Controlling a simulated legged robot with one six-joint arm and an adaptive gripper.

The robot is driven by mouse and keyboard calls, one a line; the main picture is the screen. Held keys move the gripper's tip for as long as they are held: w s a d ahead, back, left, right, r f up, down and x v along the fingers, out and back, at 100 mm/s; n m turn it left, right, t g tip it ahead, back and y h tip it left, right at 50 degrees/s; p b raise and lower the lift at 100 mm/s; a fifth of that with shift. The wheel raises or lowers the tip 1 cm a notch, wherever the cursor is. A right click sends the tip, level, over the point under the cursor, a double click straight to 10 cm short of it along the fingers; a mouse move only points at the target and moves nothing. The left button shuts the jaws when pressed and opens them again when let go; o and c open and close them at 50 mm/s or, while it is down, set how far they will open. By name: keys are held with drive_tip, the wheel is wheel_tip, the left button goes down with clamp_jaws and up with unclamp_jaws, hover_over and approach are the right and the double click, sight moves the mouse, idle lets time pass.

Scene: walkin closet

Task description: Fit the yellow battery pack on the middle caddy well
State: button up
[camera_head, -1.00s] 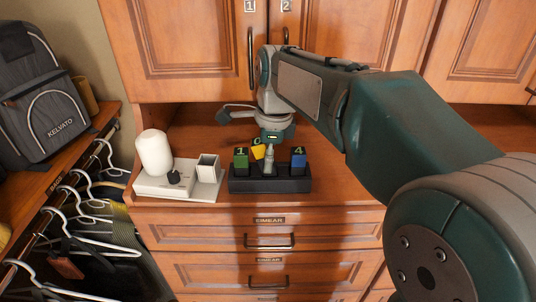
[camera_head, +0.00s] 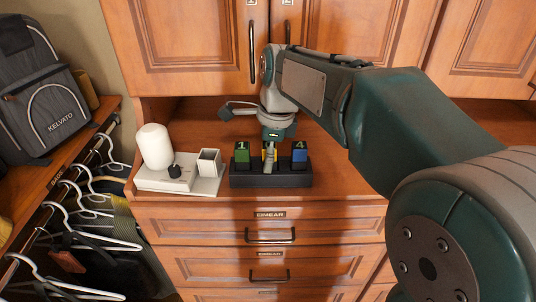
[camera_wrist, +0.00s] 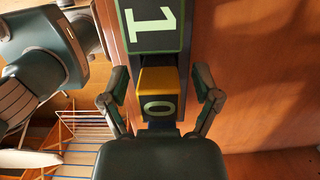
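The black caddy (camera_head: 240,181) stands on the wooden counter with a green pack marked 1 (camera_head: 242,153) on its left and a blue pack marked 4 (camera_head: 299,153) on its right. The yellow battery pack (camera_head: 264,152) is between them at the middle well, mostly hidden behind my gripper (camera_head: 268,168). In the wrist view the yellow pack (camera_wrist: 157,80), marked 0, lies between my fingers (camera_wrist: 160,92), with a gap on each side. The green pack (camera_wrist: 152,25) is beyond it. How deep the yellow pack sits is hidden.
A white device with a rounded cylinder (camera_head: 155,147), a black knob and a square holder (camera_head: 208,163) stands left of the caddy. Cabinet doors rise behind. A rail with hangers (camera_head: 85,220) and a grey backpack (camera_head: 40,100) are at left. The counter right of the caddy is clear.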

drive_tip(key=shift+r, duration=0.1)
drive_tip(key=r, duration=0.4)
drive_tip(key=d+r, duration=0.1)
drive_tip(key=r, duration=0.6)
drive_tip(key=shift+d+r, duration=0.25)
drive_tip(key=shift+r, duration=0.05)
drive_tip(key=s+d+f+n+t, duration=0.2)
drive_tip(key=s+d+f+n, duration=0.4)
drive_tip(key=s+n, duration=0.3)
drive_tip(key=s+d+f+n+t+h, duration=0.1)
drive_tip(key=s+d+f+n+t, duration=0.2)
drive_tip(key=s+f+n, duration=0.6)
drive_tip(key=s+d, duration=0.1)
drive_tip(key=d, duration=0.1)
drive_tip(key=shift+d+t+h, duration=0.3)
drive_tip(key=shift+d, duration=0.05)
